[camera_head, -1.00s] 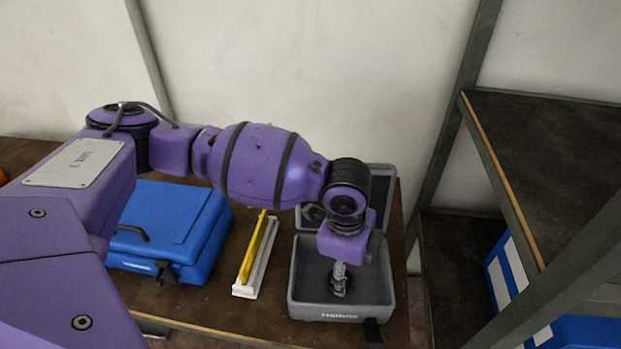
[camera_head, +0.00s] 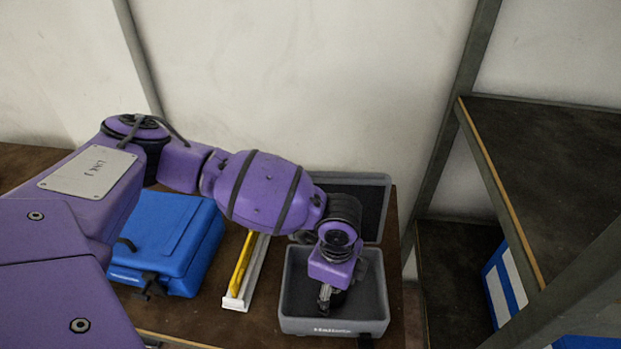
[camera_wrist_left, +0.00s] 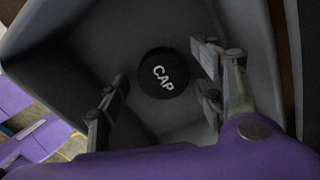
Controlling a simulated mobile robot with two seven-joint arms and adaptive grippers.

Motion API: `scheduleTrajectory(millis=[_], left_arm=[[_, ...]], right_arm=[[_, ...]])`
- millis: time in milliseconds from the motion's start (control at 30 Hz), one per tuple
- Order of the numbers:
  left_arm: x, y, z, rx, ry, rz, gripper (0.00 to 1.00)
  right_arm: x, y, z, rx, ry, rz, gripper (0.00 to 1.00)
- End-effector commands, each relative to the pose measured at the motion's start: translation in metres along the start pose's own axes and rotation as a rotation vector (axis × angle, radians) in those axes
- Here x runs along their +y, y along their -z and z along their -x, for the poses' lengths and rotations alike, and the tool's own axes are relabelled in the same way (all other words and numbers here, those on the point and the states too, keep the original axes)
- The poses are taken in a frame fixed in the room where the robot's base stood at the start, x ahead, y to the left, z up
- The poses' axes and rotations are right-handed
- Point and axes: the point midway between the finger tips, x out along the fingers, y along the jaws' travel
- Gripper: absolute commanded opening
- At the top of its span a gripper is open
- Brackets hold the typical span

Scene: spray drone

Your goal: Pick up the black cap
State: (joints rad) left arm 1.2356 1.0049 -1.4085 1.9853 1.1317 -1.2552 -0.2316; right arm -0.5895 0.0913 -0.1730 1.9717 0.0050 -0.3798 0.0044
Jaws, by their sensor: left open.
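The black cap (camera_wrist_left: 163,73) is a round disc with white "CAP" lettering. In the left wrist view it lies on the floor of the grey open case (camera_head: 300,322). My left gripper (camera_wrist_left: 157,92) is open, with its fingers apart on the left and right of the cap; I see no contact. In the head view my left gripper (camera_head: 325,297) points down into the case, and the cap cannot be made out there. My right gripper is not in view.
The grey case walls surround the left gripper, and its lid (camera_head: 375,205) stands open behind. A white and yellow level-like tool (camera_head: 243,272) and a closed blue case (camera_head: 170,240) lie to the left on the brown table. A dark shelf rack (camera_head: 550,150) stands at the right.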

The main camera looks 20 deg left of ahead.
Motion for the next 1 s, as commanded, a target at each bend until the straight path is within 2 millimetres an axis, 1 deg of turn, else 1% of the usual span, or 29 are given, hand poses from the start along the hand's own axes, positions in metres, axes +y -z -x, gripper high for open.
scheduleTrajectory(millis=[133,400,433,767,867,1000], left_arm=[[0.000,0.000,0.001,0.001,0.001,0.000,0.60],[-0.001,0.000,0.002,0.001,0.002,0.000,0.25],[-0.001,0.000,0.002,0.001,0.002,0.000,0.22],[-0.001,0.001,0.004,0.001,0.003,0.000,0.22],[-0.001,0.001,0.011,0.002,0.003,0.000,0.22],[-0.002,0.001,0.031,0.002,0.006,-0.001,0.22]], right_arm=[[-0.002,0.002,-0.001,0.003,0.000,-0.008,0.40],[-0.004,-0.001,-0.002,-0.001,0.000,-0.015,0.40],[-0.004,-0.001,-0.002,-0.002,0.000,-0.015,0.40],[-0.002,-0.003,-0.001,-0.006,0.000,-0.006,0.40],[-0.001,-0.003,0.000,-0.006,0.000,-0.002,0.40],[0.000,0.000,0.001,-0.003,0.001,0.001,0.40]])
